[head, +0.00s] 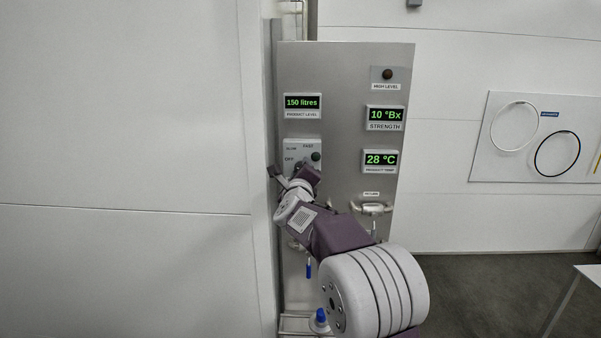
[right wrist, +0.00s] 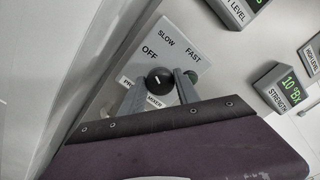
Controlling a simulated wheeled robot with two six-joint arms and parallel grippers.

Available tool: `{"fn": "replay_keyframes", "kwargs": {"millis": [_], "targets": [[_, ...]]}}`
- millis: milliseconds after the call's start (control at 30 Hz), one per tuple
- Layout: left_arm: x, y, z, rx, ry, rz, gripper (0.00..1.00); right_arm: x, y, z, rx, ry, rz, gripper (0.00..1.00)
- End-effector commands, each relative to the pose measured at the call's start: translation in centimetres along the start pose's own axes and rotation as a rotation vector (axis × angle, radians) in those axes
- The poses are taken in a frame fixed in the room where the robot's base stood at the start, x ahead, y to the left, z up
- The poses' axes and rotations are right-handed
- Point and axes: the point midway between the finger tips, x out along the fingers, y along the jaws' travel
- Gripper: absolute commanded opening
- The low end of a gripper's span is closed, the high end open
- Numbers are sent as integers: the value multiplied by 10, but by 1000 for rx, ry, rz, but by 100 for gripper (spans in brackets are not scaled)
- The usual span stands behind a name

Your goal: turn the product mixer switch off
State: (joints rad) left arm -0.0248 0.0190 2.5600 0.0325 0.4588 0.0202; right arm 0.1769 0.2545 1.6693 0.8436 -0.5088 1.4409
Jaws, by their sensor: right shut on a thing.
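The product mixer switch panel is a light plate (head: 290,147) on the grey cabinet in the head view, marked OFF, SLOW and FAST. In the right wrist view the plate (right wrist: 174,45) shows the switch, a round black knob (right wrist: 159,79) with a short white mark. My right gripper (right wrist: 160,86) has one finger on each side of the knob and is shut on it. In the head view my right gripper (head: 301,172) reaches the plate and mostly hides the knob. Which label the white mark points to is hard to tell. My left gripper is not in view.
A green lamp (head: 316,156) sits right of the knob. Displays for product level (head: 302,103), strength (head: 385,115) and temperature (head: 380,159) are on the same cabinet. A metal handle (head: 372,209) is lower right. A white wall (head: 125,150) stands close on the left.

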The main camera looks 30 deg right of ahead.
Motion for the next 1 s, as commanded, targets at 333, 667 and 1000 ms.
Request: {"fn": "replay_keyframes", "kwargs": {"millis": [333, 667, 1000], "targets": [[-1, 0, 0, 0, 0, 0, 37, 0, 2, -2, -272, 4, 6, 0], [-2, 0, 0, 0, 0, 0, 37, 0, 2, -2, -424, 4, 6, 0], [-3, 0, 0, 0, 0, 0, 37, 0, 2, -2, -468, 4, 6, 0]]}}
